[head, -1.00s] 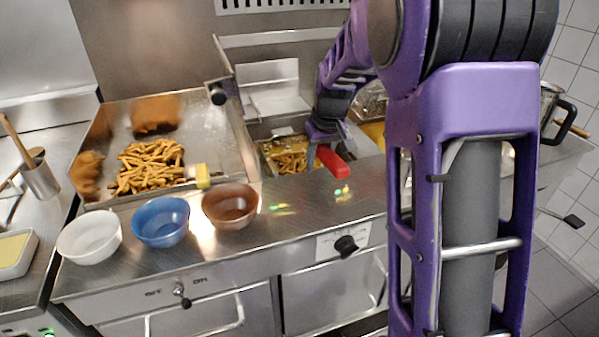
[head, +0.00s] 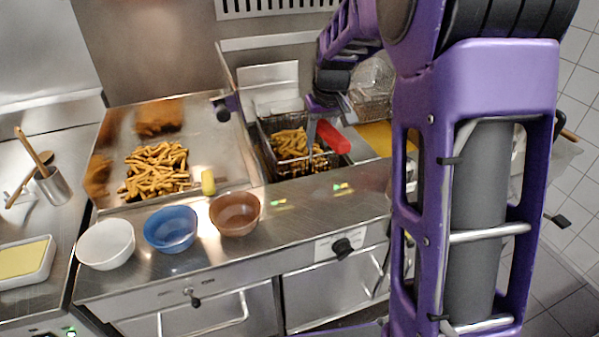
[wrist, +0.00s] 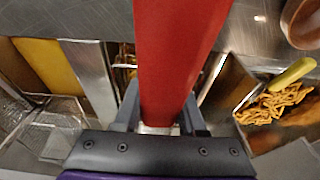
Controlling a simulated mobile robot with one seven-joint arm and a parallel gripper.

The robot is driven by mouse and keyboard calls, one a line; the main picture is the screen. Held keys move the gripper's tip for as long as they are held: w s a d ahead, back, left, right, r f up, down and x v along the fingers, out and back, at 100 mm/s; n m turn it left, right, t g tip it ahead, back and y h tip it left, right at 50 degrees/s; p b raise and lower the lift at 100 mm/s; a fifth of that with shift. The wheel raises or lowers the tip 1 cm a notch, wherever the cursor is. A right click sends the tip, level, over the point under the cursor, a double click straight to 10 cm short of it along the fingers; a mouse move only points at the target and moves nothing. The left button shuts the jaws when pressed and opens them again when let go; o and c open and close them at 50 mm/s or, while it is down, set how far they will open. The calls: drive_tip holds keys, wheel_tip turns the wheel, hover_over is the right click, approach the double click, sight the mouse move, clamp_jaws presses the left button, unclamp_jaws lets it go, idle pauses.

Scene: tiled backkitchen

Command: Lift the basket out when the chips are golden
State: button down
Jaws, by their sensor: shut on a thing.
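The frying basket (head: 268,128) is a dark wire basket with golden-brown chips (head: 291,143) in it. In the head view it hangs raised at the fryer well, its rim above the counter level. Its red handle (head: 333,137) points toward the counter front. My gripper (head: 320,104) is shut on the red handle; in the wrist view the handle (wrist: 178,60) runs up between the fingers and hides most of the basket. The fryer well (head: 262,172) shows dark below the basket.
Left of the fryer, a steel tray (head: 217,150) holds a pile of chips (head: 156,170) and a yellow piece (head: 208,182). White (head: 105,245), blue (head: 170,226) and brown (head: 235,214) bowls line the front edge.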

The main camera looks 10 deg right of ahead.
drive_tip(key=b, duration=0.3)
drive_tip(key=shift+f, duration=0.25)
wheel_tip(320, 180, up, 11)
drive_tip(key=p, duration=0.7)
drive_tip(key=shift+r, duration=0.15)
drive_tip(key=shift+r+p, duration=0.3)
drive_tip(key=shift+r, duration=0.85)
drive_tip(key=shift+w, duration=0.1)
